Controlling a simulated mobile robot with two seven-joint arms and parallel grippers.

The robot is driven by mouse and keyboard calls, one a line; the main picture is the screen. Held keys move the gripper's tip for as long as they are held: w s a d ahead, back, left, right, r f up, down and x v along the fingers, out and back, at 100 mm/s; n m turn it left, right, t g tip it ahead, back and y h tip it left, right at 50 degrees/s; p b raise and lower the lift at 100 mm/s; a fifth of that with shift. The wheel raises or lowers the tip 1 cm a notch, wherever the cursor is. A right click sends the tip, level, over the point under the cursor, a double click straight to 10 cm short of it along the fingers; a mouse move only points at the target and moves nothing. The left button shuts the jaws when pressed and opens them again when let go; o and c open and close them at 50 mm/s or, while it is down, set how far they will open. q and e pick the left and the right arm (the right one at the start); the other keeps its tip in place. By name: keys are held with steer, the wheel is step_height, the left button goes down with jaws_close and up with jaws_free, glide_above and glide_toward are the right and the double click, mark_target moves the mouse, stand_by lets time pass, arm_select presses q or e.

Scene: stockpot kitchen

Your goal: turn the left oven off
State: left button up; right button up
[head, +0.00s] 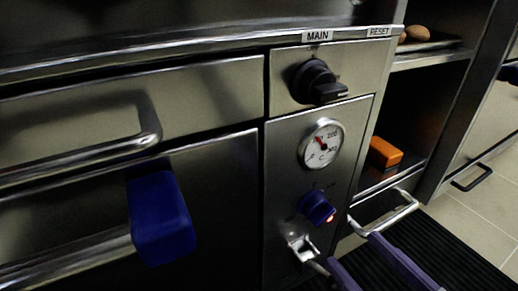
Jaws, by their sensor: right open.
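The oven's control panel (281,180) is upright steel in the middle of the head view. A round temperature dial (321,144) with a red needle sits above a blue knob (316,206). A small orange-red glow shows at the knob's lower right edge. A black rotary switch (318,82) is at the top of the panel, below the label MAIN (317,36). My right gripper (330,239) is open just below the blue knob, with its metal fingers apart and nothing seen between them. I cannot tell whether it touches the panel. My left gripper is not in view.
A blue block (161,218) covers part of the handle bar on the lower left door. A drawer (210,90) with a steel handle is above it. At right, an open shelf holds an orange box (384,153). Brown round items (417,33) lie on the upper shelf.

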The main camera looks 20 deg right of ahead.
mark_target(326, 220)
steer(key=w, duration=0.2)
steer(key=w+b, duration=0.1)
steer(key=w, duration=0.1)
steer(key=w+b, duration=0.1)
steer(key=w, duration=0.1)
steer(key=shift+w+a, duration=0.25)
steer(key=shift+w, duration=0.7)
jaws_close()
